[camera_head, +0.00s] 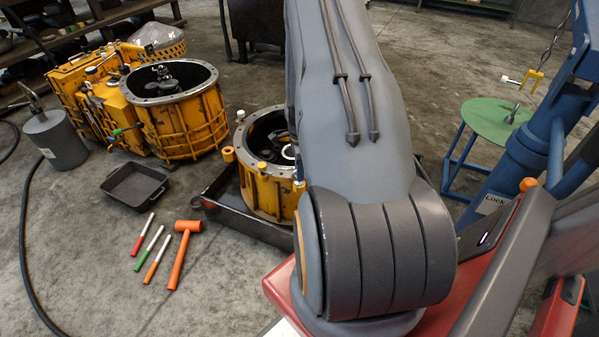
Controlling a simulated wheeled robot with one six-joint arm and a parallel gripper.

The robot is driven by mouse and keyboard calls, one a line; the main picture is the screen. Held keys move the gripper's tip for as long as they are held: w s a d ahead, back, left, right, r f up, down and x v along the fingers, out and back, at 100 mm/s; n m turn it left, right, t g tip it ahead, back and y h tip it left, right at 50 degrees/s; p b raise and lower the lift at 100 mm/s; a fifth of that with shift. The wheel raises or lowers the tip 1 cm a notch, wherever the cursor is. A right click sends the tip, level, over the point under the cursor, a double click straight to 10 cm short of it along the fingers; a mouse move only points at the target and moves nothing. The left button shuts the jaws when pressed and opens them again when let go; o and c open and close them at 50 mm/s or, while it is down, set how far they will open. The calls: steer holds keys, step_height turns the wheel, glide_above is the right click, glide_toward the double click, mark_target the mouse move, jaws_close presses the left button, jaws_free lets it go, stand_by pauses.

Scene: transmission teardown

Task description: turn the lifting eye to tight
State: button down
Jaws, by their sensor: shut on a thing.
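My grey arm (358,110) fills the middle of the view, and my gripper is not visible in it. A yellow bell-shaped housing (262,190) stands open side up just left of my arm, partly covered by it. Inside it are dark parts and a pale ring (290,152) at the arm's edge. I cannot tell whether this ring is the lifting eye. No other thing is clearly the lifting eye.
The larger yellow transmission case (180,125) stands behind left. A black tray (135,186), an orange mallet (184,240) and several coloured sticks lie on the floor. A green round stand (490,118), a blue hoist (535,140) and a hanging yellow shackle (533,80) are at right.

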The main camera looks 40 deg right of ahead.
steer(key=shift+m, duration=0.7)
steer(key=c, duration=1.8)
jaws_free()
steer(key=shift+r, duration=0.1)
step_height(320, 180, up, 8)
steer(key=shift+f, duration=0.2)
